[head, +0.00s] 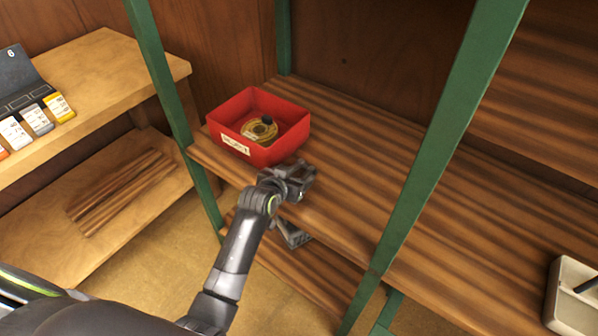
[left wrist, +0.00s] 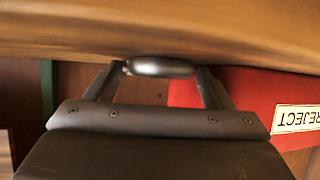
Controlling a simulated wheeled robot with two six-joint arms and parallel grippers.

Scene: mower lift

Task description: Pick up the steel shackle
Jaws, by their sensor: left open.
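A smooth, rounded grey metal piece, apparently the steel shackle (left wrist: 160,67), lies against the wooden shelf in the left wrist view. Its full shape does not show, and my gripper hides it in the head view. My left gripper (head: 302,178) is at the shelf's front edge, just in front of the red bin. In the left wrist view my left gripper (left wrist: 162,78) is open, with its fingers at either end of the grey piece. The piece looks very close to the left-hand finger; I cannot tell whether they touch. My right gripper is not in view.
The red bin (head: 294,138), labelled REJECT, holds a yellow disc (head: 258,131). The wooden shelf (head: 350,160) is clear to its right. Green posts (head: 430,150) flank this bay. A side bench (head: 90,75) stands left; a pale tray (head: 572,300) lies far right.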

